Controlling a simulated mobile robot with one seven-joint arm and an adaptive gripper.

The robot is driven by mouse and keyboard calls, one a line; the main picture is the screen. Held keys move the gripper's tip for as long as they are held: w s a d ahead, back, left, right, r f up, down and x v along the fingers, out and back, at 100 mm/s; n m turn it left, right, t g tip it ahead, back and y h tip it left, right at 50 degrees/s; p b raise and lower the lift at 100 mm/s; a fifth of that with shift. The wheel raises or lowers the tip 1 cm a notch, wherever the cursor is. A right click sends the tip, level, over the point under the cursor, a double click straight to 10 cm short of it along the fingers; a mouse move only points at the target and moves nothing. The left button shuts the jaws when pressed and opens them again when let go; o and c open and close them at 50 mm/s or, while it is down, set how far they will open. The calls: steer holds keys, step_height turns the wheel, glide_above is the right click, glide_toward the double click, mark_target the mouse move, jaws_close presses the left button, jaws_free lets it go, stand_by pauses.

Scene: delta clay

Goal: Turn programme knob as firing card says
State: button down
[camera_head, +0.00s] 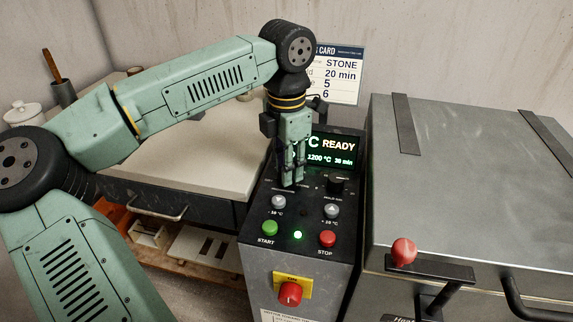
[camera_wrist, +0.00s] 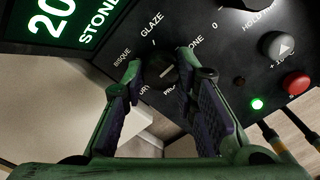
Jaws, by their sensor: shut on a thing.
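My gripper (camera_head: 293,178) reaches down to the kiln's black control panel (camera_head: 262,208). In the wrist view its two fingers are shut on the sides of the dark programme knob (camera_wrist: 160,66). BISQUE, GLAZE and a partly covered STONE label stand around the knob. A light mark on it seems to face the STONE side, but its exact angle is unclear. The firing card (camera_head: 342,72) behind my wrist shows STONE and 20 min, with its left part hidden. The green display (camera_head: 335,150) reads READY; in the wrist view the display (camera_wrist: 62,28) shows STONE.
A hold knob (camera_head: 336,185), grey arrow buttons, a green START button (camera_head: 269,228) and a red STOP button (camera_head: 327,239) surround the gripper. A red rotary switch (camera_head: 290,293) is below. The grey kiln (camera_head: 470,165) stands right; a pale-topped bench (camera_head: 185,165) is left.

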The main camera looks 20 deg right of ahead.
steer(key=c, duration=1.3)
jaws_free()
steer(key=shift+r, duration=0.1)
step_height(320, 180, up, 12)
steer(key=shift+f, duration=0.1)
